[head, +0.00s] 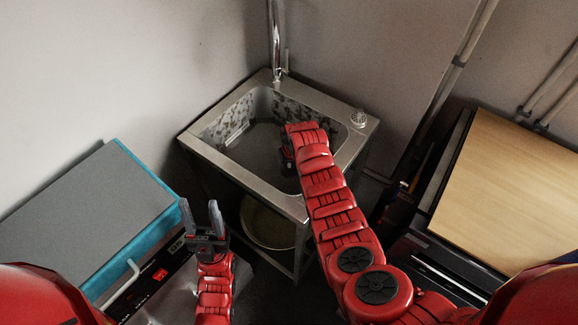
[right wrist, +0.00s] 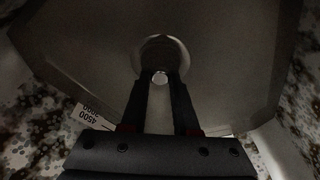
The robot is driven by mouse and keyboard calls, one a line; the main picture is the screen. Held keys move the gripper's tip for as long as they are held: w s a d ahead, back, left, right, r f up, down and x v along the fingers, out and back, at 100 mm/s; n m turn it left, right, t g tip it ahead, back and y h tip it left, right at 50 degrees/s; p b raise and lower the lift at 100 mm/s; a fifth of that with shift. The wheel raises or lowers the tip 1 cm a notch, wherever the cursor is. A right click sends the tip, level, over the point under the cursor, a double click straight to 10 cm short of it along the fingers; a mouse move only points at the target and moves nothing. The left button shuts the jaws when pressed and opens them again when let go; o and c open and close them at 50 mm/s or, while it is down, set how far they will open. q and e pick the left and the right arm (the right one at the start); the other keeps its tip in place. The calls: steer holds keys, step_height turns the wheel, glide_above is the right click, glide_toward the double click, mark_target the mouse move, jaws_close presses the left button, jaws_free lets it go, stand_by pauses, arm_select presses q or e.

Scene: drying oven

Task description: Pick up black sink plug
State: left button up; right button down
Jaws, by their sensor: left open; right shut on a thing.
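The black sink plug (right wrist: 160,52) shows in the right wrist view as a dark round shape at the bottom of the sink (head: 190,139), with a paler ring around it. My right gripper (right wrist: 160,80) is shut on it, with a small bright spot between the fingertips. I cannot tell whether the plug is lifted clear of the drain. In the head view my right gripper (head: 287,160) is down inside the sink, and my arm hides the plug. My left gripper (head: 203,214) is open and empty, in front of the sink on the left.
A tap (head: 277,50) stands at the sink's back edge and a round metal piece (head: 358,118) sits on its right corner. A blue and grey oven (head: 95,205) is at left. A wooden-topped unit (head: 510,190) is at right. A round basin (head: 265,225) is under the sink.

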mark_target(289, 166)
step_height(289, 166, up, 10)
steer(key=b, duration=0.1)
steer(key=shift+b, duration=0.3)
